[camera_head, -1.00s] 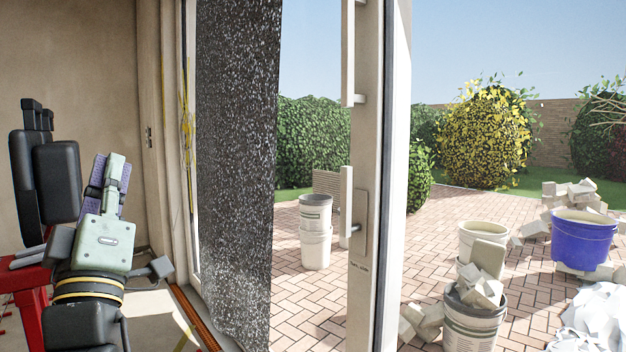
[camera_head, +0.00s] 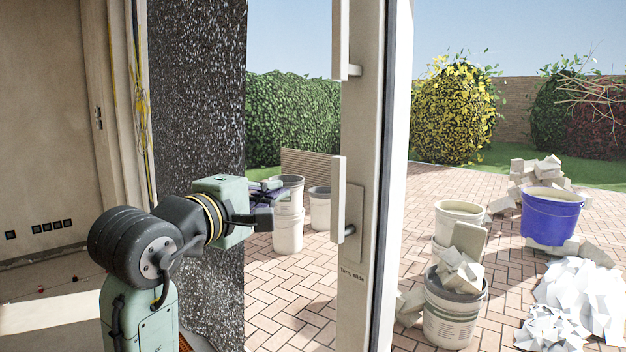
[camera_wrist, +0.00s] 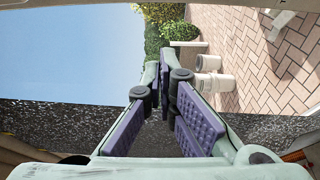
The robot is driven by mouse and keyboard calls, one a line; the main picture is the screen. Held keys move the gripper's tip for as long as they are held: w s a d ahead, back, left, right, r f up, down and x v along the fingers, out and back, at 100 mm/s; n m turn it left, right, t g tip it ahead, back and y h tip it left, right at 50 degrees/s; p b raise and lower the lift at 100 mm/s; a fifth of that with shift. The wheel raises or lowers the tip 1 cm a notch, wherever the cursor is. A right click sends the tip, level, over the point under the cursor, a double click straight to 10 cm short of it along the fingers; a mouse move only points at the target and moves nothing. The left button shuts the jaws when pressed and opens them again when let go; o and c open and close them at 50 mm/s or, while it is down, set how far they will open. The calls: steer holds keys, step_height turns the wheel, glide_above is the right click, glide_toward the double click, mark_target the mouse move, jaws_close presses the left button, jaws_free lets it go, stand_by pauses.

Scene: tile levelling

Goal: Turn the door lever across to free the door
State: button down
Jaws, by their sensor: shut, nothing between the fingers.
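The door lever (camera_head: 338,198) is a pale upright bar on the door's edge stile (camera_head: 366,120). Its dark pivot stub (camera_head: 350,230) sticks out of a backplate near the lever's lower end. Small lettering that seems to read "Turn, slide" is below it. My gripper (camera_head: 272,190) is left of the lever in the head view, apart from it in the picture. In the wrist view my gripper (camera_wrist: 164,78) has its purple-padded fingers shut together, with nothing between the tips. I cannot make out the lever in the wrist view.
A second pale upright bar (camera_head: 340,40) is higher on the stile. Outside are brick paving (camera_head: 300,310), stacked white buckets (camera_head: 288,228), rubble-filled buckets (camera_head: 454,310) and a blue tub (camera_head: 552,218).

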mark_target(344, 199)
steer(key=w+d+p, duration=0.2)
steer(key=w+d, duration=0.4)
steer(key=d, duration=0.1)
stand_by(0.5)
steer(key=shift+d, duration=0.15)
stand_by(0.3)
steer(key=shift+s+d+r+m, duration=0.1)
steer(key=shift+s+d+m, duration=0.05)
steer(key=shift+m, duration=0.15)
